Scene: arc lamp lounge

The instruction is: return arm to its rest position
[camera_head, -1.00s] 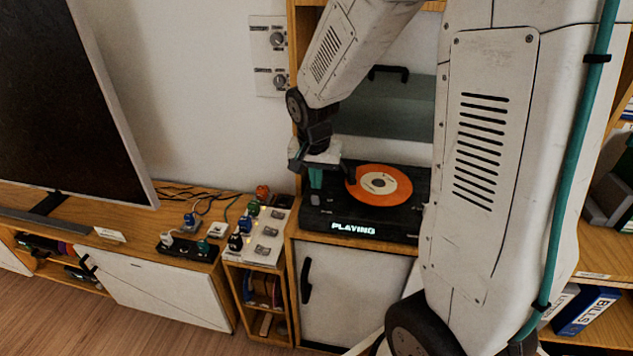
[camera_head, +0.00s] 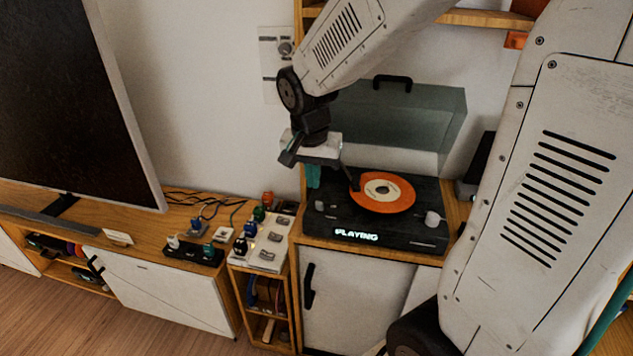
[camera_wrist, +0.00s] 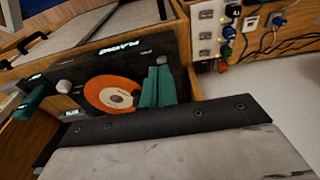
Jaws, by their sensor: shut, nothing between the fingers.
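My gripper (camera_head: 313,176) hangs at the left end of the record player, its teal fingers pointing down. In the wrist view the teal fingers (camera_wrist: 158,87) are together with nothing between them, in front of the record player. The record player (camera_head: 412,236) is black, with a lit "PLAYING" sign on its front and its tinted lid (camera_head: 425,110) raised. An orange record (camera_head: 400,200) lies on it; the record also shows in the wrist view (camera_wrist: 95,97). My wrist hides part of the player's left end.
A white panel with switches and plugs (camera_head: 266,257) stands left of the player. A black power strip (camera_head: 190,252) and cables lie on the low cabinet beside a large television (camera_head: 75,90). A shelf edge (camera_head: 485,17) is above the lid. Open floor (camera_head: 60,325) is at lower left.

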